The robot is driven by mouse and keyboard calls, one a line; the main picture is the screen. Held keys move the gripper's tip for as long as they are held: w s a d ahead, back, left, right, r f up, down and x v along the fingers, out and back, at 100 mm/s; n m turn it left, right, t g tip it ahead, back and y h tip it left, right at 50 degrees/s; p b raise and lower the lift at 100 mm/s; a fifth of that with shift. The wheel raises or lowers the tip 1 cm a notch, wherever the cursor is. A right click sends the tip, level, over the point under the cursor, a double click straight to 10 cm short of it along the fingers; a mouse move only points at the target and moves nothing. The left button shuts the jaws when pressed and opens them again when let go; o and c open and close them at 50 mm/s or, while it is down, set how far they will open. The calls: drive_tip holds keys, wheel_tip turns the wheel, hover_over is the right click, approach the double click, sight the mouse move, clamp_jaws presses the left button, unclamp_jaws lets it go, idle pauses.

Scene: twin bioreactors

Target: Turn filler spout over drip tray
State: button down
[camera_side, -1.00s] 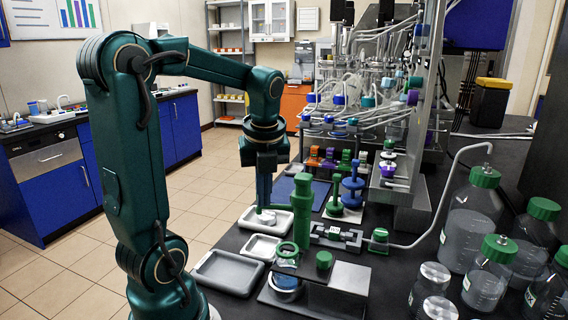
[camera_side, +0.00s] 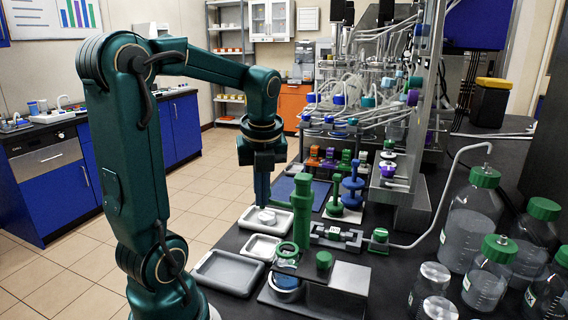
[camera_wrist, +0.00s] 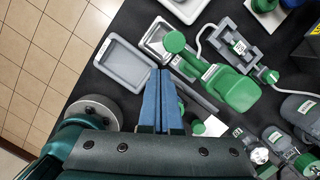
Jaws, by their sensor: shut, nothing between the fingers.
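The green filler (camera_side: 302,212) stands upright as a column on the bench in the side view. In the wrist view its green body (camera_wrist: 232,92) has a round-ended arm (camera_wrist: 175,42) that reaches up-left, beside or over the edge of a small pale tray (camera_wrist: 153,36). I take that arm as the spout and the small tray, also in the side view (camera_side: 250,252), as the drip tray, though no label confirms it. My gripper (camera_side: 262,204) is shut and empty, above the bench to the left of the filler; its blue fingers (camera_wrist: 163,72) show in the wrist view.
A larger grey tray (camera_side: 203,272) lies in front of the small one. A white tray (camera_side: 245,219) holding a small white cup (camera_side: 267,217) lies behind. A blue spindle (camera_side: 352,186), a tube and glass bottles (camera_side: 468,228) crowd the right side.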

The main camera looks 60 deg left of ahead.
drive_tip(key=s+d+v, duration=0.2)
drive_tip(key=v, duration=0.8)
drive_tip(key=d+f+n+t+h, duration=0.1)
drive_tip(key=d+f+n, duration=0.3)
drive_tip(key=n, duration=0.6)
drive_tip(key=s+d+f+n+t+h, duration=0.1)
drive_tip(key=d+f+n+t, duration=0.3)
drive_tip(key=d+n, duration=0.4)
drive_tip(key=f+n, duration=0.1)
drive_tip(key=n, duration=0.1)
drive_tip(key=shift+d+f+n+h, duration=0.25)
drive_tip(key=shift+f+n+h, duration=0.05)
drive_tip(key=shift+f+h, duration=0.1)
